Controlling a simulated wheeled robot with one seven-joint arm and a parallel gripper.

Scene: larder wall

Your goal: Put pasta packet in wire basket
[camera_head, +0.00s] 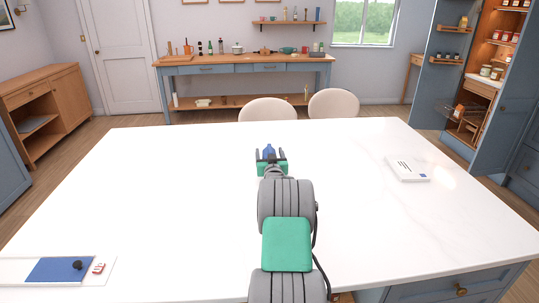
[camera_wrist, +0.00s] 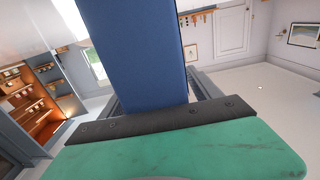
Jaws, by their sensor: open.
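My gripper (camera_head: 270,156) is over the white table, with its two dark fingers apart. A blue upright shape (camera_head: 269,151) shows between the fingers. In the wrist view the blue shape (camera_wrist: 139,50) fills the upper middle beyond the green palm. I cannot tell whether it is a packet or a part of the gripper. A wire basket (camera_head: 448,111) appears to be in the open larder at the right, well away from my gripper. A small orange and white item (camera_head: 459,110) shows at the basket. No pasta packet can be clearly identified.
The white table (camera_head: 180,190) is mostly clear. A white flat item (camera_head: 407,169) lies at its right. A blue mat (camera_head: 60,269) is at the near left. Two chairs (camera_head: 267,109) stand at the far edge. The larder door (camera_head: 435,75) stands open.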

